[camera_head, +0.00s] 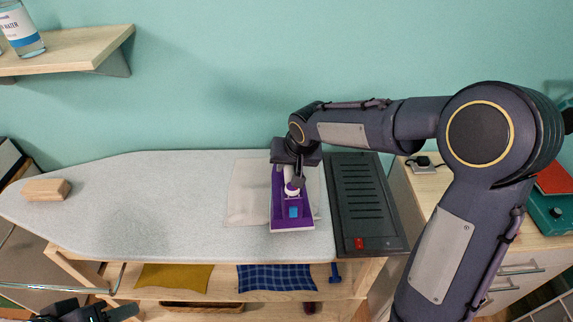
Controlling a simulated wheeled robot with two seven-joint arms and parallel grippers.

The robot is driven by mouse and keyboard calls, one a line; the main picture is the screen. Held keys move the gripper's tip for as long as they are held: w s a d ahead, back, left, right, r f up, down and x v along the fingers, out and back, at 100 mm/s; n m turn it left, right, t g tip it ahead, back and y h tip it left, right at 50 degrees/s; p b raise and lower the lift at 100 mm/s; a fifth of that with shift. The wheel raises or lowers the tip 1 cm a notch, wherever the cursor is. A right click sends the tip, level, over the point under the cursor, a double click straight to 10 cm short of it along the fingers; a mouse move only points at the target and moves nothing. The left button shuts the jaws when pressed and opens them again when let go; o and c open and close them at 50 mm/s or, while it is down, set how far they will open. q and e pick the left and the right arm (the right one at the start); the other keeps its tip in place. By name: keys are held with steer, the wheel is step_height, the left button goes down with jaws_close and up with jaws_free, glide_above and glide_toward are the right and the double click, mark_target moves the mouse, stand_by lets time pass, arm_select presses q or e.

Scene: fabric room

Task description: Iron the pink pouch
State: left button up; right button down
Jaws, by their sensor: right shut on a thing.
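A purple iron (281,213) with a blue patch on top stands on the ironing board (150,205) near its right end. My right gripper (295,182) is shut on the iron from above and behind. A flat, pale, slightly pinkish cloth piece (246,193), apparently the pouch, lies on the board. It shows on both sides of the iron, which covers its middle. Whether the iron's sole presses on it is hidden. My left gripper (120,312) shows only in part at the bottom left edge, away from the board top; its jaw opening is unclear.
A dark slotted iron rest (366,205) with a red switch adjoins the board's right end. A wooden block (46,190) lies at the far left. Below are folded yellow (174,276) and blue plaid (276,278) cloths. The board's left and middle are clear.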

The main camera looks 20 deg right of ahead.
step_height(320, 180, up, 2)
steer(key=shift+w+a+r+p, duration=0.1)
steer(key=shift+a+r+p, duration=0.05)
steer(key=shift+r+p, duration=2.3)
steer(key=shift+r, duration=0.8)
